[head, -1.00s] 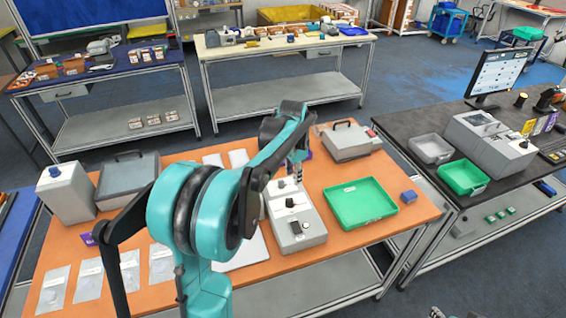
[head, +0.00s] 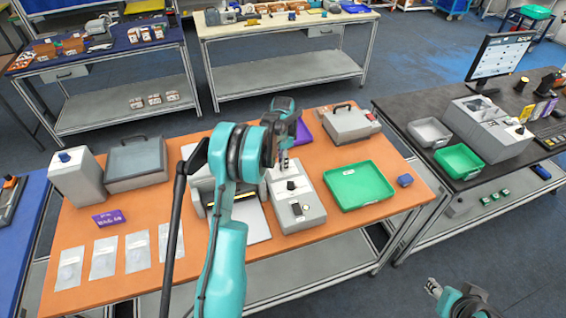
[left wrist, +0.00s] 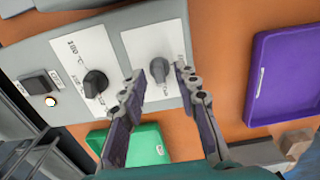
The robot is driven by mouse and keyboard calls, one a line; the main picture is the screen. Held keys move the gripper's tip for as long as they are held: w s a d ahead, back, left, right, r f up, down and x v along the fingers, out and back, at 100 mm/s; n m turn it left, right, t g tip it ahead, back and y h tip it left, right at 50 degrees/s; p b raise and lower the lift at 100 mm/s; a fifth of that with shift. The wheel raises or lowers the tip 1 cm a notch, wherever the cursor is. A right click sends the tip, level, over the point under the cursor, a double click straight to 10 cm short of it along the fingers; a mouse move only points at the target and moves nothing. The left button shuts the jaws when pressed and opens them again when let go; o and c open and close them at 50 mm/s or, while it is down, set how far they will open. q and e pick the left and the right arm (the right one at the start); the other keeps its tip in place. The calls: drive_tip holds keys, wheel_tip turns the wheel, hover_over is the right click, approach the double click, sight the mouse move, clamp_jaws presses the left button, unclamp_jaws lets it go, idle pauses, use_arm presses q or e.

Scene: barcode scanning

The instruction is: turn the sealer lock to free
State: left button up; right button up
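The sealer's grey control box (head: 301,207) stands on the orange table. In the left wrist view, its face (left wrist: 60,62) carries a black dial (left wrist: 95,82), a rocker switch (left wrist: 40,84) with a lit lamp, and a grey knob (left wrist: 160,70) on a white plate, apparently the lock. My left gripper (head: 284,167) is over the box's far end. In the left wrist view its open fingers (left wrist: 158,76) show on either side of the grey knob; contact cannot be told. My right gripper (head: 435,287) is low at the right, off the table; its opening is unclear.
A purple tray (left wrist: 285,65) lies near the knob end. A grey case (head: 346,124) stands behind. Clear bags (head: 103,258) lie at the left.

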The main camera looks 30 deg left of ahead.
use_arm(q)
drive_tip(key=shift+f, duration=0.2)
clamp_jaws()
